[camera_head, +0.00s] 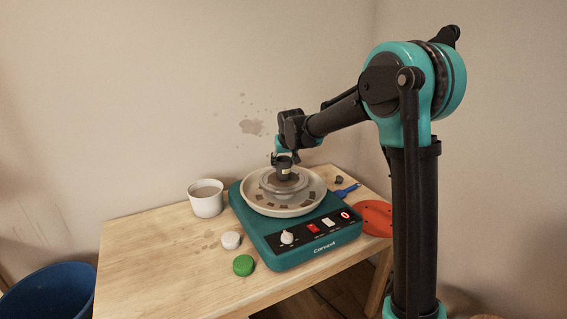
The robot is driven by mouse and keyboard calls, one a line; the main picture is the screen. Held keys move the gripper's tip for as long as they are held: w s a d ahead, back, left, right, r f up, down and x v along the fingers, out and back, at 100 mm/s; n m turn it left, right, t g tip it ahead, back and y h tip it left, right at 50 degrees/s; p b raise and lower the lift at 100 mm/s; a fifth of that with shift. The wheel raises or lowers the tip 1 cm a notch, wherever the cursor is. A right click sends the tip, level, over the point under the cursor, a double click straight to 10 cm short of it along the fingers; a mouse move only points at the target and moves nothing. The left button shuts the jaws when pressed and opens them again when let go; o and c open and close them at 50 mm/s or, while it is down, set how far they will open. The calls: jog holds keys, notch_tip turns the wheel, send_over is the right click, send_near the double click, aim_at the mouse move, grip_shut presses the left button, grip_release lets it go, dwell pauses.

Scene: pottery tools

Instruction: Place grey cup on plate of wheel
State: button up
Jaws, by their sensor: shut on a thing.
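The pottery wheel is a teal machine (300,235) with a round pale basin (262,208) on top. Its grey wheel plate (268,186) sits in the middle of the basin. A small dark grey cup (285,173) is upright over the middle of the plate. I cannot tell whether its base touches the plate. My gripper (279,158) comes in from the upper right and is shut on the cup at its rim, on the far left side. The fingers are small and partly hidden by the cup.
A white cup-like pot (206,200) stands left of the wheel. A white round piece (231,240) and a green one (243,265) lie in front of it. A blue tool (347,190) and an orange disc (375,217) lie at right. The wooden table's (150,250) left side is clear.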

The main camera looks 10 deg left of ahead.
jog(key=o, duration=1.3)
jog(key=shift+f, duration=0.1)
jog(key=shift+o, duration=0.2)
jog(key=v, duration=1.2)
jog(key=s+d+f+m+h, duration=0.1)
jog(key=s+d+f, duration=0.4)
jog(key=d, duration=0.3)
jog(key=s+d+f+m, duration=0.1)
jog(key=s+d+f, duration=0.3)
jog(key=s+d, duration=0.3)
jog(key=s+d+f+g, duration=0.1)
jog(key=s+d+f, duration=0.5)
jog(key=s, duration=0.4)
jog(key=s+d+f+m+g+h, duration=0.1)
jog(key=s+d+f, duration=0.5)
jog(key=s+f, duration=0.2)
jog(key=shift+s, duration=0.95)
